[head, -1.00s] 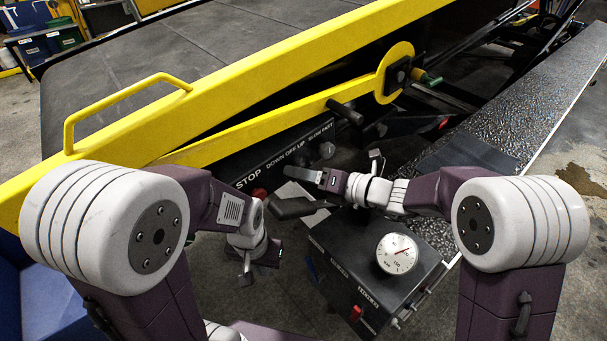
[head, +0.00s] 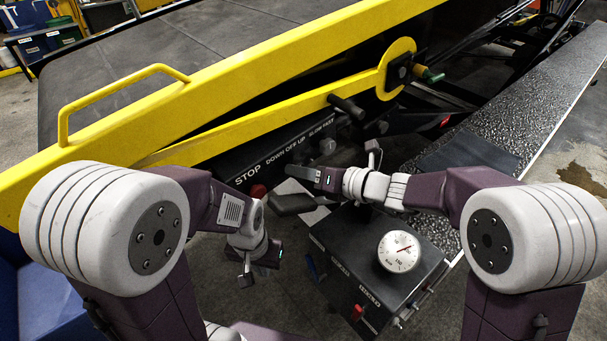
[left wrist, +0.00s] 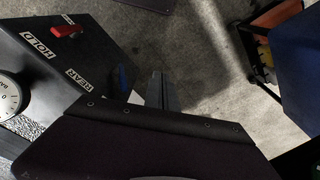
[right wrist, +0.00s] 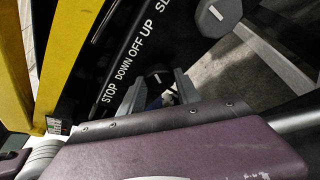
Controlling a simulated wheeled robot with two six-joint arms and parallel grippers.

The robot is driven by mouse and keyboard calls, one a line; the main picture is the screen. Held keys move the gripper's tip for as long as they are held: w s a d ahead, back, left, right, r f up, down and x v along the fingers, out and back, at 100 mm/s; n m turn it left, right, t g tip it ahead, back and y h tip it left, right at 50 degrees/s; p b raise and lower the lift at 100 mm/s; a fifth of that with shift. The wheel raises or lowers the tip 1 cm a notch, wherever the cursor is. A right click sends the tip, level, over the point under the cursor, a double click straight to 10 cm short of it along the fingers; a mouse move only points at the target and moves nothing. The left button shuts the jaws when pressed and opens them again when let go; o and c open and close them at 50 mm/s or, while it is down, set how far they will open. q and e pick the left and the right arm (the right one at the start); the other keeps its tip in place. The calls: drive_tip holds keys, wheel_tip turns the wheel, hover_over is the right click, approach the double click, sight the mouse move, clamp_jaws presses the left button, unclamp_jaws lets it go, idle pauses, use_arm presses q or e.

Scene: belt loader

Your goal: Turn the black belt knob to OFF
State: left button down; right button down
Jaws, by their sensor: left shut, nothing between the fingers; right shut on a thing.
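The black belt knob (right wrist: 156,76) shows in the right wrist view as a dark shape with a small white mark, below the DOWN OFF UP lettering. My right gripper (right wrist: 158,92) is shut on it, one finger on each side. In the head view my right gripper (head: 302,173) reaches the dark control panel (head: 262,166) from the right and hides the knob. I cannot tell which word the knob's mark points to. My left gripper (head: 246,278) is shut and empty, low over the floor left of the gauge box; its fingers show in the left wrist view (left wrist: 161,92).
A grey knob (right wrist: 218,14) sits by the SLOW FAST lettering. A red stop button (head: 258,191) is near STOP. The gauge box (head: 365,265), with a red lever (left wrist: 67,31), stands below. A yellow rail (head: 250,63) runs above the panel.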

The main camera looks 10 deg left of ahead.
drive_tip(key=shift+s+a+n+t+h+b, duration=0.1)
drive_tip(key=shift+n+t+h+b, duration=0.5)
drive_tip(key=shift+n+b, duration=0.8)
drive_tip(key=shift+s+n+t+h+b, duration=0.1)
drive_tip(key=shift+n+t+h+b, duration=0.6)
drive_tip(key=shift+b, duration=1.25)
drive_tip(key=shift+r, duration=0.1)
drive_tip(key=c, duration=1)
unclamp_jaws()
drive_tip(key=shift+o, duration=0.6)
